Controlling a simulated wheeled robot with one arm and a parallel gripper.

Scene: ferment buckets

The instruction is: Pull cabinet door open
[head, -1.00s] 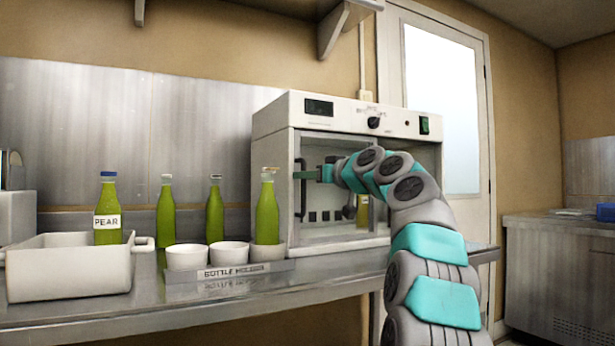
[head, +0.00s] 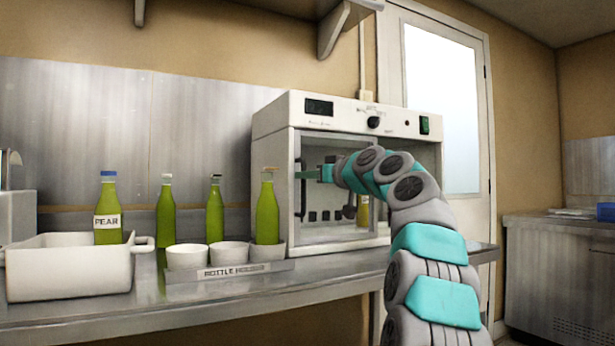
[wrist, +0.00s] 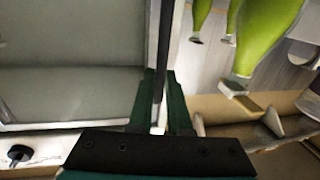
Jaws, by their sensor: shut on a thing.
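The white cabinet (head: 270,192) stands on the steel counter, with a glass-fronted door (head: 340,232) that looks closed or nearly so; I cannot tell exactly. A dark vertical handle (head: 299,205) runs along the door's left side. My gripper (head: 309,174) reaches in from the right at the handle. In the wrist view, the green fingers of my gripper (wrist: 160,100) are closed around the dark handle bar (wrist: 165,45), with the door's glass (wrist: 70,90) to the left. A small bottle with a yellowish label (head: 362,212) shows inside the cabinet, partly hidden by my arm.
Several green bottles (head: 214,212) and white cups (head: 187,256) with a bottle holder sign stand left of the cabinet. A white tub (head: 68,270) and a PEAR bottle (head: 108,205) are farther left. A shelf bracket (head: 333,30) hangs above. Floor space lies right of the counter.

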